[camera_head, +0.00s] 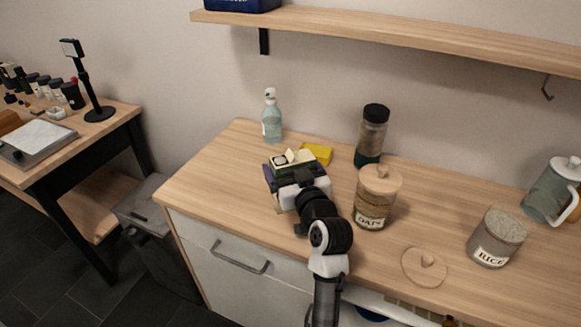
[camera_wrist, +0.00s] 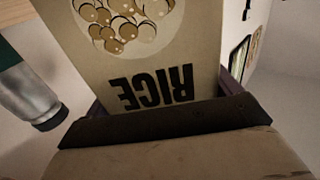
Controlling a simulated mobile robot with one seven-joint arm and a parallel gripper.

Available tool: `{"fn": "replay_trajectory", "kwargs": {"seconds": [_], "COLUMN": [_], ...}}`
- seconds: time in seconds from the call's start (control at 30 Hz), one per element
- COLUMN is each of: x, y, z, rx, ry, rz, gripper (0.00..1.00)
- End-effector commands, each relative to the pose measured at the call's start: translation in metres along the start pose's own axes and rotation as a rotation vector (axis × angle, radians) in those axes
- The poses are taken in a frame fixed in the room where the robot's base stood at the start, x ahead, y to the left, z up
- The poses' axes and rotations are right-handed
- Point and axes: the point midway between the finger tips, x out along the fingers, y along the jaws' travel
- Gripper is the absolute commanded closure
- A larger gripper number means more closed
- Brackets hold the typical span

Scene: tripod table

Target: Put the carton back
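The carton (camera_head: 292,158) is cream and dark, with a small pale flap raised on its top. In the wrist view the carton (camera_wrist: 135,70) fills the middle, showing "RICE" inverted under a picture of round grains. My gripper (camera_head: 288,176) is at the carton, its dark fingers on either side, and looks shut on it. The carton looks upright, but its base is hidden, so I cannot tell if it touches the counter. The open glass jar labelled RICE (camera_head: 496,240) is full and stands at the right. Its round wooden lid (camera_head: 424,268) lies on the counter.
The oats jar (camera_head: 376,200) stands close right of my gripper. A black-lidded jar (camera_head: 371,135), a yellow sponge (camera_head: 318,153) and a soap bottle (camera_head: 271,120) stand behind. A glass pitcher (camera_head: 552,190) is far right. A wall shelf (camera_head: 400,35) hangs above. The counter's left end is clear.

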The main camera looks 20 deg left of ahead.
Motion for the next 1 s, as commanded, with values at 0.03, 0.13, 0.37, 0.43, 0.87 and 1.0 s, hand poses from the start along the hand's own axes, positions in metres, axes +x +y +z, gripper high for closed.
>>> {"fn": "replay_trajectory", "kwargs": {"seconds": [0.03,0.13,0.37,0.43,0.87,1.0], "x": [0.000,0.000,0.000,-0.004,-0.095,-0.104], "y": [0.000,0.000,0.000,0.001,0.000,0.001], "z": [0.000,0.000,-0.004,-0.003,-0.009,-0.009], "rx": [0.000,0.000,0.000,0.001,0.004,0.005], "ry": [0.000,-0.001,-0.001,0.000,-0.004,-0.007], "rz": [0.000,0.000,0.000,0.002,0.001,-0.002], "gripper": [0.03,0.00,0.00,0.00,0.00,0.00]}}
